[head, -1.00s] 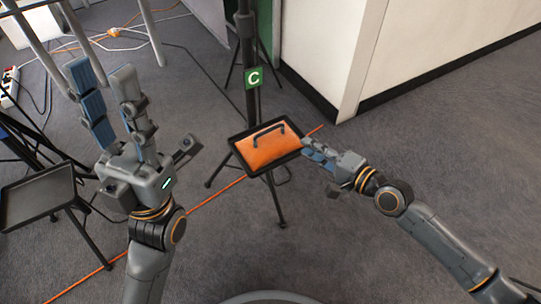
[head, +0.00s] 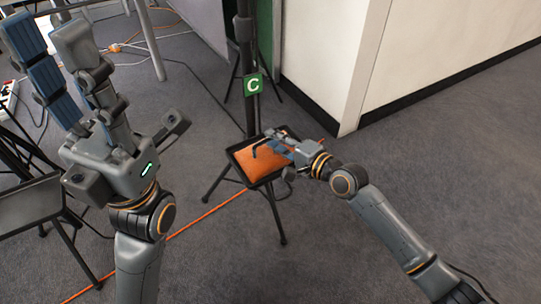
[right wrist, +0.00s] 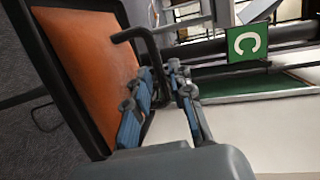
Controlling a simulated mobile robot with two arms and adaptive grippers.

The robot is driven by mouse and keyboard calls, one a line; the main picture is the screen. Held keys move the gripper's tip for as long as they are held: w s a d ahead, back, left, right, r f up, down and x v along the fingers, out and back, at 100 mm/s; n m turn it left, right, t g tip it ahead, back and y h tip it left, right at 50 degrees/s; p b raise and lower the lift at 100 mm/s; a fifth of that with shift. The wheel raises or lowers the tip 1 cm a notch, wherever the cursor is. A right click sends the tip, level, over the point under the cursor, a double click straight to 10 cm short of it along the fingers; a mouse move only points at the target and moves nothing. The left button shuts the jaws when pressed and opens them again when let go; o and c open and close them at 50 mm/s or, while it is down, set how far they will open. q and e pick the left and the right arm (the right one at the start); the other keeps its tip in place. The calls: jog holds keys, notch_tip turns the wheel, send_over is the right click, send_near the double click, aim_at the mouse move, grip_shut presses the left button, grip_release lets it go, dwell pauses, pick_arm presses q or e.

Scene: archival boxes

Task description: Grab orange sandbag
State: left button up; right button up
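The orange sandbag (head: 262,165) lies on a small black tray (head: 240,170) on a stand beneath the green C sign. Its black handle (right wrist: 124,36) shows in the right wrist view, where the bag (right wrist: 90,65) fills the upper left. My right gripper (head: 274,141) is over the right part of the bag and hides part of it and the handle. In the right wrist view its fingers (right wrist: 163,78) are apart, with the handle between them; contact is unclear. My left gripper (head: 45,38) is open and empty, raised at the left, away from the bag.
The green C sign (head: 253,85) hangs on a black pole (head: 244,45) behind the tray. A white wall (head: 335,60) stands behind right. Another dark tray (head: 25,205) is at the left. An orange cable (head: 205,216) crosses the floor. Floor at the right is clear.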

jog(key=shift+x, duration=0.95)
jog(key=shift+c, duration=0.4)
grip_shut()
jog(key=shift+r, duration=0.25)
